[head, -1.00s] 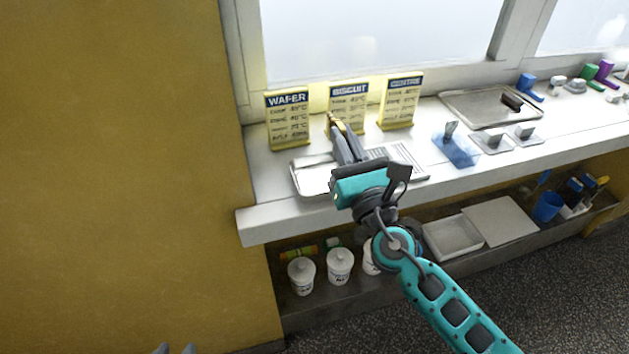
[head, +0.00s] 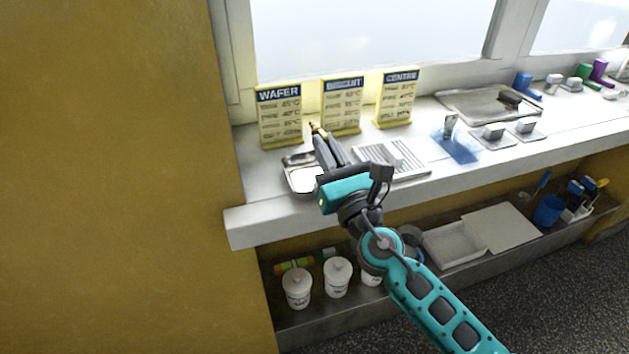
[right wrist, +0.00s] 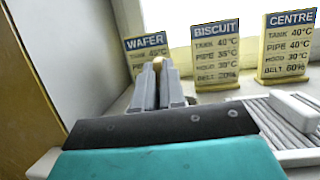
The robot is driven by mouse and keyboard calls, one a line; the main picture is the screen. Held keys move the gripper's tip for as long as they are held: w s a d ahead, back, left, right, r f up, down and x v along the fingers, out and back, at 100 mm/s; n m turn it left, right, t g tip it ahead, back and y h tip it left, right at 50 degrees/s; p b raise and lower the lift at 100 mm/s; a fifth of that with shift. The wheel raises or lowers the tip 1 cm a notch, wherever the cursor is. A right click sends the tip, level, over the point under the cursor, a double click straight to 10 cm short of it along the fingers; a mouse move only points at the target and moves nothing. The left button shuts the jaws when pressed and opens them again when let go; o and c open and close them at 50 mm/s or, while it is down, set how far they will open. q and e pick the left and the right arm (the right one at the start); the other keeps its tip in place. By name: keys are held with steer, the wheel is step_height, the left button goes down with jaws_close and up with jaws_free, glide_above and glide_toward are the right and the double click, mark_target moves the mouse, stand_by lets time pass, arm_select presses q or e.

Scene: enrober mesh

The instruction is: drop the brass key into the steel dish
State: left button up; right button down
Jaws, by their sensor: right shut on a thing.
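My right gripper (head: 320,138) is shut on the brass key (head: 314,127), of which only a small golden end shows at the fingertips. The key also shows as a tan, blunt end between the fingers in the right wrist view (right wrist: 158,63). The shallow steel dish (head: 290,182) sits on the white sill, below the fingers in the head view. My gripper hides its right part. The key appears above the sill, in front of the gap between the wafer and biscuit signs; its exact height over the dish I cannot tell. My left gripper is out of view.
Yellow signs for wafer (head: 281,118), biscuit (head: 343,108) and centre (head: 397,99) stand behind. A slatted mesh rack (head: 405,160) lies right of the dish. A blue translucent piece (head: 460,146) and a metal tray (head: 470,104) are further right. Lidded white tubs (head: 297,288) stand on the lower shelf.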

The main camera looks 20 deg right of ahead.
steer(key=c, duration=1.2)
jaws_free()
steer(key=shift+r, duration=0.1)
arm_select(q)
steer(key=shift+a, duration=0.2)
arm_select(e)
steer(key=shift+o, duration=0.3)
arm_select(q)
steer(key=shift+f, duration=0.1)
